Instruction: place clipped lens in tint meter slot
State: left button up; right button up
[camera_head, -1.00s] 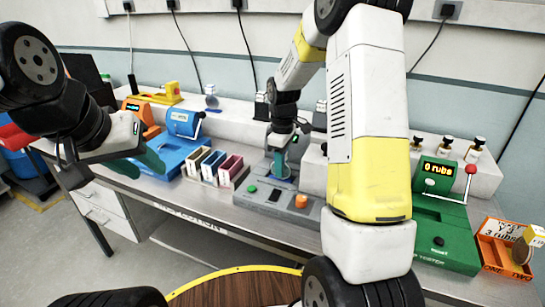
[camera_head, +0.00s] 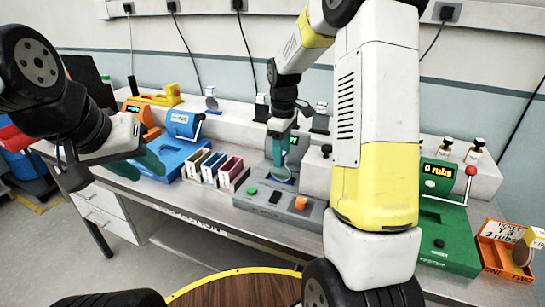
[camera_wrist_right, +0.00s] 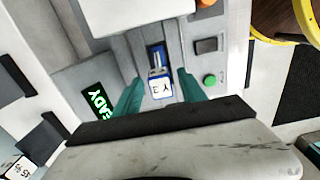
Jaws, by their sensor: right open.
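The grey tint meter (camera_head: 270,213) stands on the bench in the middle of the head view, with a green button and an orange knob. In the right wrist view, a blue-and-white clip (camera_wrist_right: 160,87) marked with a "Y" and a digit sits in the meter's slot area. The head view shows a bluish round lens (camera_head: 284,180) there; how deep it sits cannot be told. My right gripper (camera_wrist_right: 160,92) is open, its teal fingers on either side of the clip and apart from it. My left gripper (camera_head: 140,163) hangs at the left, away from the meter; its finger gap is unclear.
A rack with several coloured slots (camera_head: 213,170) is left of the meter, with a blue device (camera_head: 183,125) beyond. A green rub tester (camera_head: 445,235) and an orange tray (camera_head: 505,245) stand at right. The meter's screen (camera_wrist_right: 95,100) is lit green.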

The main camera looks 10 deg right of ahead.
notch_tip(320, 180, up, 7)
jog(key=shift+f, duration=0.15)
jog(key=s+r+m+t+y, duration=0.1)
jog(key=s+r+m+t, duration=0.3)
jog(key=s+r, duration=0.55)
jog(key=s+a+m+t+y, duration=0.1)
jog(key=s+m, duration=0.5)
jog(key=s, duration=0.8)
jog(key=shift+s+a+f+m+t, duration=0.35)
jog(key=shift+a+t, duration=0.25)
jog(key=shift+a, duration=0.1)
